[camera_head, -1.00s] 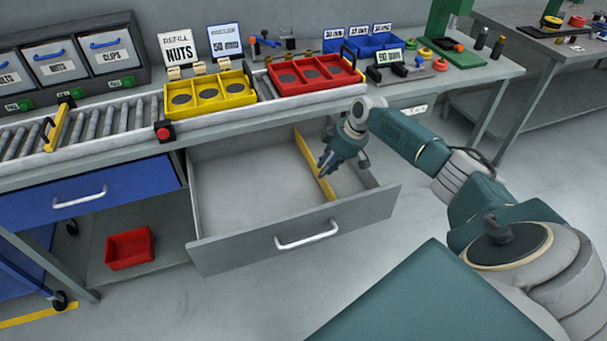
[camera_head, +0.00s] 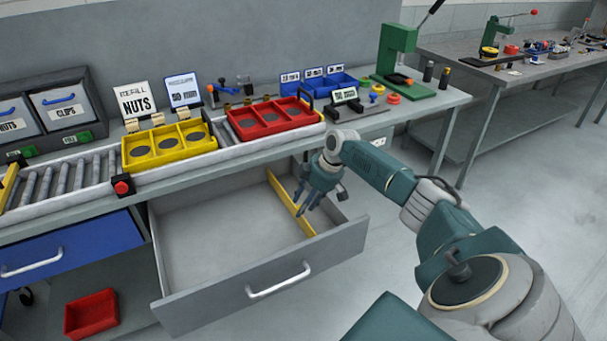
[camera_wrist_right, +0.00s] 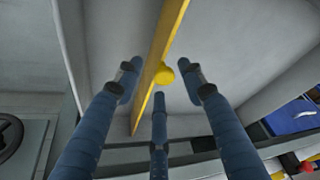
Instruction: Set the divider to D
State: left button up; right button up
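The yellow divider (camera_head: 283,197) stands upright across the open grey drawer (camera_head: 205,235), right of the drawer's middle, with a wide compartment on its left and a narrow one on its right. My right gripper (camera_head: 306,203) points down into the drawer beside the divider. In the right wrist view the divider (camera_wrist_right: 160,60) has a round yellow knob (camera_wrist_right: 164,75). My right gripper's fingers (camera_wrist_right: 160,90) are spread, with the knob between them and no clear contact. No position letters are readable in the drawer. My left gripper is not in view.
Above the drawer, the bench carries a yellow tray (camera_head: 168,149), a red tray (camera_head: 275,119) and a roller track (camera_head: 65,185). A red bin (camera_head: 92,313) sits low at the left. A green press (camera_head: 398,50) stands at the right. The drawer's left compartment is empty.

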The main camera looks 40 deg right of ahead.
jog(key=shift+r, duration=0.1)
jog(key=v, duration=1.1)
jog(key=shift+r, duration=0.4)
jog(key=shift+s, duration=0.15)
